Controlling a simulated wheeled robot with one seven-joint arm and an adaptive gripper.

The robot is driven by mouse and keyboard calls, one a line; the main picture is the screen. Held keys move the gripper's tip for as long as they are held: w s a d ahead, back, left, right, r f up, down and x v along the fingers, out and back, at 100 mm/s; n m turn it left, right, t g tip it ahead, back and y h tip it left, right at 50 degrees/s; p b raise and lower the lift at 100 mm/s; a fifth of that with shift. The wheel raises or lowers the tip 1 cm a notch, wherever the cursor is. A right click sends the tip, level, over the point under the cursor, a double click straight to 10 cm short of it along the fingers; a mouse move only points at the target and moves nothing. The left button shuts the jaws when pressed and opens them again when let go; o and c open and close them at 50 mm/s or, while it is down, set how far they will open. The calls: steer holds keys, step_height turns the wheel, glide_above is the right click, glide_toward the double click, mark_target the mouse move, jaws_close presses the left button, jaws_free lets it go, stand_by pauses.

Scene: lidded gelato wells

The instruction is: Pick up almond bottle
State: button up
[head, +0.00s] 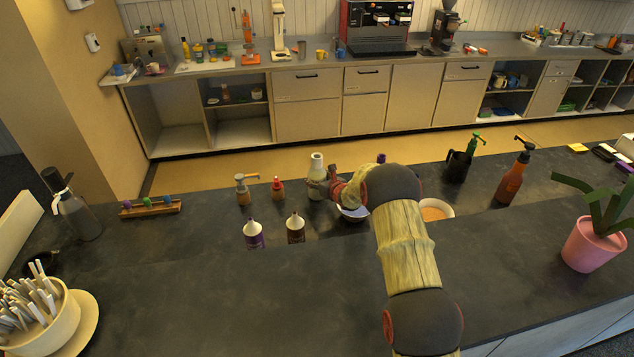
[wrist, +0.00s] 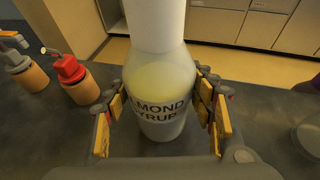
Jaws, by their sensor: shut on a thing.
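The almond bottle (head: 316,163) is white with a tall neck and stands upright on the dark counter. In the wrist view, the almond bottle (wrist: 160,90) fills the middle, and its label reads "ALMOND SYRUP", partly cut off at the left. My gripper (wrist: 163,110) has one finger on each side of the bottle's body and is shut on it. In the head view, my gripper (head: 327,187) reaches the bottle from the right and hides part of its lower body. I cannot tell whether the bottle's base touches the counter.
Two cone-topped bottles (head: 254,234) (head: 295,228) stand in front. A bowl (head: 352,213) is close on the right. The front counter (head: 200,290) is clear.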

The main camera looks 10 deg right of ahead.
steer(key=c, duration=0.9)
steer(key=shift+w+r, duration=0.1)
steer(key=shift+r, duration=0.05)
steer(key=shift+r, duration=0.1)
